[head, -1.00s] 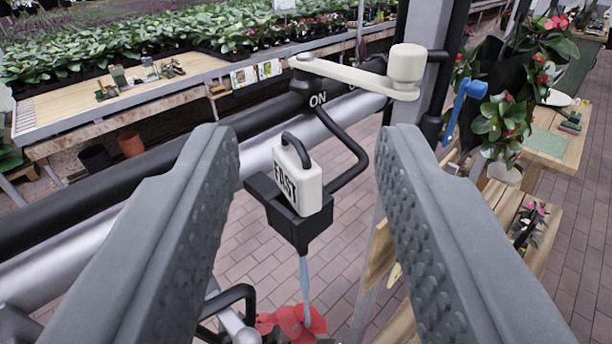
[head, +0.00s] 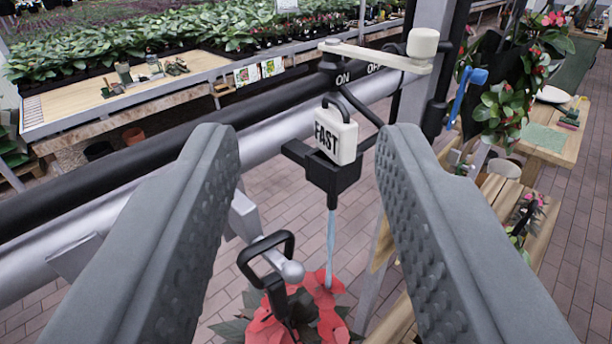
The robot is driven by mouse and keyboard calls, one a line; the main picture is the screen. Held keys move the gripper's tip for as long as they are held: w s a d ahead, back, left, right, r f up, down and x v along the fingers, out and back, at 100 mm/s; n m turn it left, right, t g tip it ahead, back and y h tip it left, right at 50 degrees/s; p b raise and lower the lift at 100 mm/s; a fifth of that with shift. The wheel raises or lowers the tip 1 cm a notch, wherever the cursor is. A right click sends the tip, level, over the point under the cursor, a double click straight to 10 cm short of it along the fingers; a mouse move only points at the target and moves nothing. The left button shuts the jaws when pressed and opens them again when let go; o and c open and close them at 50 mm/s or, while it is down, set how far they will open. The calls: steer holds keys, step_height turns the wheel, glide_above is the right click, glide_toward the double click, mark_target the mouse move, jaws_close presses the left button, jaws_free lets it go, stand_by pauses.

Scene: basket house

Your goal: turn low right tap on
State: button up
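My gripper (head: 308,140) is open and empty, with its two grey fingers at the left and right of the picture. Between them in the view is a black fixture (head: 335,180) holding a white weight-like block (head: 336,136) marked FAST. A thin blue stream or rod hangs below it. Above, a cream lever (head: 372,54) with a round knob (head: 422,44) spans the ON and OFF labels. Lower down is a silver tap-like fitting with a black loop handle (head: 268,254), apart from the fingers. I cannot tell which of these is the low right tap.
A silver pipe (head: 265,145) and a black pipe (head: 130,180) run across behind the fingers. A red-flowered plant (head: 318,315) is below. A wooden table (head: 545,140) and a blue-handled thing (head: 465,92) are on the right. Plant benches fill the back.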

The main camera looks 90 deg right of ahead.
steer(key=shift+a, duration=0.1)
stand_by(0.3)
steer(key=a, duration=1.7)
